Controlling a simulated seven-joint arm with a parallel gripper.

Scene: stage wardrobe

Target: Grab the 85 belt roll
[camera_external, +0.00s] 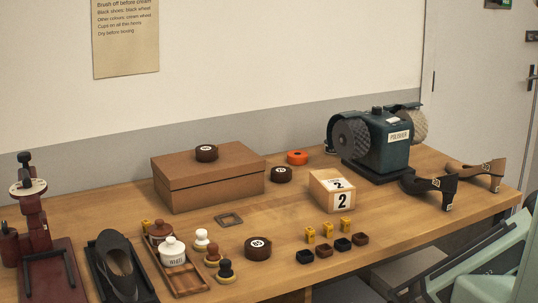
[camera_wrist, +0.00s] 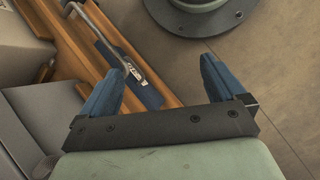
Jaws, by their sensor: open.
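Three dark brown rolls with white number labels show in the external view. One roll (camera_external: 206,152) lies on the lid of the brown box, one roll (camera_external: 281,174) lies on the table right of the box, and one roll (camera_external: 257,247) lies near the front edge. The labels are too small to read with certainty, so I cannot tell which is 85. In the wrist view my gripper (camera_wrist: 164,64) has its two blue fingers spread wide apart with nothing between them. It is away from the rolls, and its fingers are not visible in the external view.
A brown box (camera_external: 208,186), an orange roll (camera_external: 297,157), a numbered block (camera_external: 338,193) and a polisher (camera_external: 386,142) stand at the back. A wooden tray (camera_external: 190,285) with pots, brushes, small yellow blocks and dark cups occupy the front. The wrist view shows floor (camera_wrist: 280,95) and wooden edges.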

